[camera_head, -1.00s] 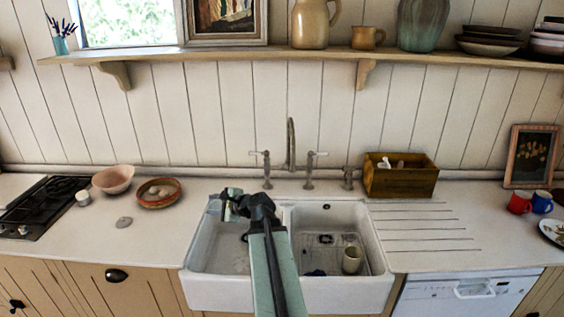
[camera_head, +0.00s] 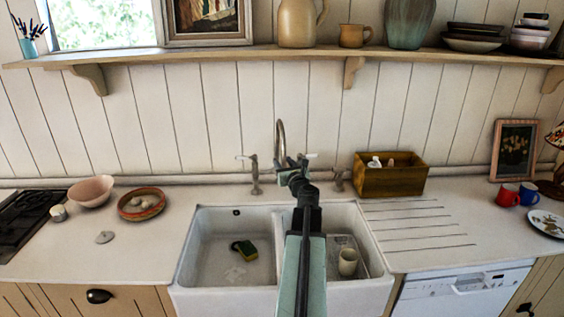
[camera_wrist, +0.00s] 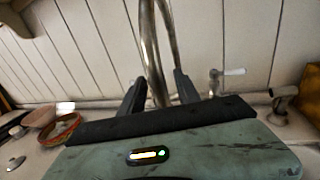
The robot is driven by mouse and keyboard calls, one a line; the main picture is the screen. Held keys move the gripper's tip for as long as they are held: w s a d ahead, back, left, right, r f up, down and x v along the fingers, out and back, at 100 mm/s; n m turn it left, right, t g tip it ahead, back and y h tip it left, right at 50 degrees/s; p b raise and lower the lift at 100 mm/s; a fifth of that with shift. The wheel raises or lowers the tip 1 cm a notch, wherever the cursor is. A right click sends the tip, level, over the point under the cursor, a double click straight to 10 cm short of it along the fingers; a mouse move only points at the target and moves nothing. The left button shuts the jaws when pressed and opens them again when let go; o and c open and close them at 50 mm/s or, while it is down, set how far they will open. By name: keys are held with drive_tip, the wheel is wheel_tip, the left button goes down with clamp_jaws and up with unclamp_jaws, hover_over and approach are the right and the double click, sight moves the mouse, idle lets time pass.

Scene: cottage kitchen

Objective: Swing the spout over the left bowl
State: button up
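The metal gooseneck spout (camera_head: 280,140) rises behind the white double sink, near the divider. My gripper (camera_head: 296,165) is close to it, at its lower part. In the wrist view the spout (camera_wrist: 149,45) shows as two pipe runs. My gripper's two dark fingers (camera_wrist: 160,78) are apart, with pipe showing between them; I cannot tell if either touches it. The right bowl (camera_head: 372,265), partly hidden by my arm, holds a cream cup (camera_head: 348,262) and a wire rack.
A tap handle (camera_head: 254,175) stands left of the spout. A wooden box (camera_head: 391,177) stands to the right on the counter. A pink bowl (camera_head: 91,191) and a terracotta dish (camera_head: 142,204) are at left. A shelf (camera_head: 300,53) with pottery runs above.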

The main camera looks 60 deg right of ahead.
drive_tip(key=shift+x, duration=1.05)
clamp_jaws()
idle(0.5)
